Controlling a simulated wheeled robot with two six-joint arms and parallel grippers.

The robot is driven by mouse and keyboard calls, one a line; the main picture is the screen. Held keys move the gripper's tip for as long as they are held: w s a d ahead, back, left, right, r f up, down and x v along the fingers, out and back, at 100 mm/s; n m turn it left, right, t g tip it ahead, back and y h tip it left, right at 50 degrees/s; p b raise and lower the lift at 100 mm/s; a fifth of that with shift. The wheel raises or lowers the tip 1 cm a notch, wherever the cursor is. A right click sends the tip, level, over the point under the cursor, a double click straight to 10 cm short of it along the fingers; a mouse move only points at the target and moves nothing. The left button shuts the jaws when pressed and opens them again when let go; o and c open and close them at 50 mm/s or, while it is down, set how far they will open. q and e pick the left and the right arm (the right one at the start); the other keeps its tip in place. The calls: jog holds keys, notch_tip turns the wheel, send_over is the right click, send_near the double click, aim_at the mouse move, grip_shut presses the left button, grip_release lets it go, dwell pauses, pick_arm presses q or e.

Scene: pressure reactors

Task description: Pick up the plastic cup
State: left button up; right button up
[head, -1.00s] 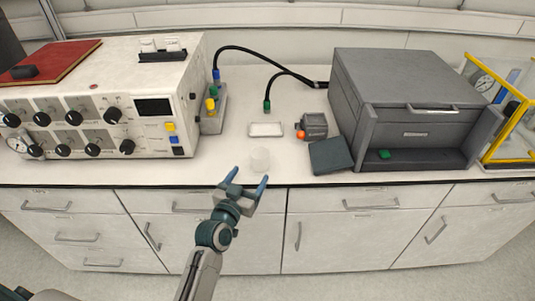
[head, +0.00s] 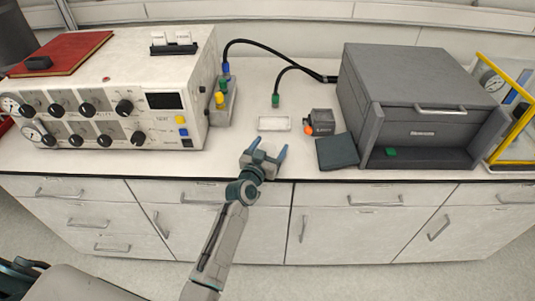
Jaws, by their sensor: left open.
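The plastic cup (head: 266,155) is small, pale and see-through, and stands on the white bench top near its front edge. It is hard to make out against the bench and is partly hidden by my gripper. My left gripper (head: 267,149) is open, with its two blue-grey fingers spread and pointing away over the bench edge. The cup appears to lie between or just beyond the fingers; I cannot tell whether they touch it. My right gripper is not in view.
A white control unit (head: 100,95) with black knobs stands at the left. A small white tray (head: 274,124), a small grey device with an orange knob (head: 320,122) and a dark flat plate (head: 337,152) lie beyond and right. A grey box machine (head: 415,90) stands at the right.

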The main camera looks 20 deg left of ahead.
pick_arm(q)
jog(key=shift+r, duration=0.1)
jog(key=shift+c, duration=1.3)
jog(key=c, duration=0.8)
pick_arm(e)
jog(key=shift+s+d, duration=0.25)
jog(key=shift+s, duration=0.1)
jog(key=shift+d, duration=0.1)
